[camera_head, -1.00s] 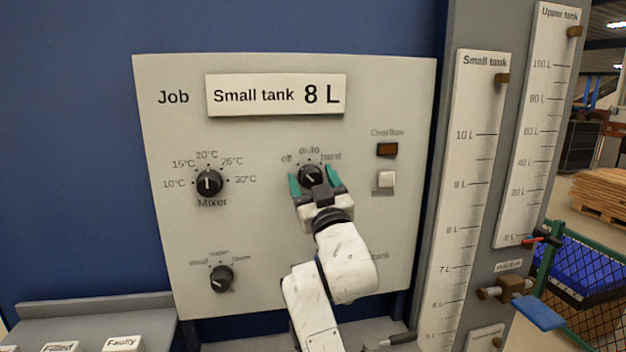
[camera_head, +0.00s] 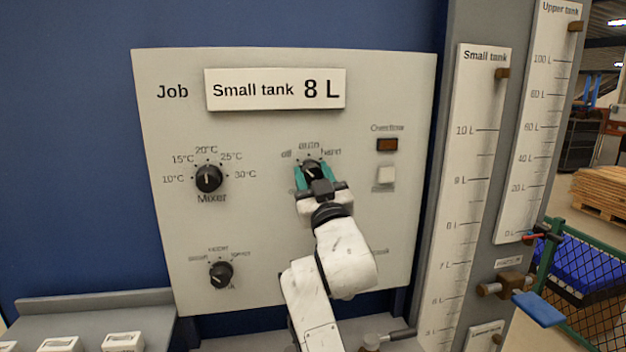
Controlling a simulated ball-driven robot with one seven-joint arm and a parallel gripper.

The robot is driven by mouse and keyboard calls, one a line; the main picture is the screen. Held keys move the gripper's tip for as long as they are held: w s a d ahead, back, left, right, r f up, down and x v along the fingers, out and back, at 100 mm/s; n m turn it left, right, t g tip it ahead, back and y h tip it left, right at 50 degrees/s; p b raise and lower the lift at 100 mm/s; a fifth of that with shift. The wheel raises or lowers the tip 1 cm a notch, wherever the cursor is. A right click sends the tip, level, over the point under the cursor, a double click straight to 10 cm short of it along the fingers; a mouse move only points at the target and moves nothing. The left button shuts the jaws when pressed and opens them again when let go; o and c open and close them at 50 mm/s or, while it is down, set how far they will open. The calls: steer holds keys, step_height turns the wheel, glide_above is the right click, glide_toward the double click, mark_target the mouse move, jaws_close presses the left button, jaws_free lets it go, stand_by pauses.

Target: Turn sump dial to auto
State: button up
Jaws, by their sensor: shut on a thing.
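The sump dial (camera_head: 311,168) is a black knob on the grey panel, with the marks off, auto and hand in an arc above it. My gripper (camera_head: 314,175) has its two green fingers on the left and right sides of this knob and is shut on it. The white line on the knob points to the upper left, towards off. The lower part of the knob and its name label are hidden behind my gripper and arm.
The mixer dial (camera_head: 209,179) is to the left and a selector dial (camera_head: 221,274) is at the lower left. An overflow lamp (camera_head: 387,145) and a white button (camera_head: 386,175) are close on the right. Tank scales (camera_head: 465,200) stand further right.

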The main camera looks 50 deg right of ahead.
steer(key=shift+a+f+m+g+h+b, duration=0.1)
steer(key=shift+f+m+g+h+b, duration=0.2)
steer(key=shift+m+b, duration=0.75)
steer(key=shift+f+m+h+b, duration=0.1)
steer(key=shift+m+h+b, duration=0.4)
steer(key=shift+b, duration=1.05)
steer(key=m+g+h+b, duration=0.1)
steer(key=m+b, duration=0.2)
steer(key=b, duration=0.1)
steer(key=shift+m, duration=0.25)
steer(key=m+g+h+b, duration=0.1)
steer(key=m+b, duration=0.2)
steer(key=shift+r+g, duration=0.15)
steer(key=shift+g, duration=0.15)
steer(key=shift+r+m+g+h+b, duration=0.2)
steer(key=shift+m+g+h+b, duration=0.25)
steer(key=shift+m+b, duration=0.8)
steer(key=shift+r+m+g, duration=0.1)
steer(key=shift+m+g, duration=0.15)
steer(key=shift+m, duration=0.1)
steer(key=o, duration=1)
steer(key=shift+o, duration=0.2)
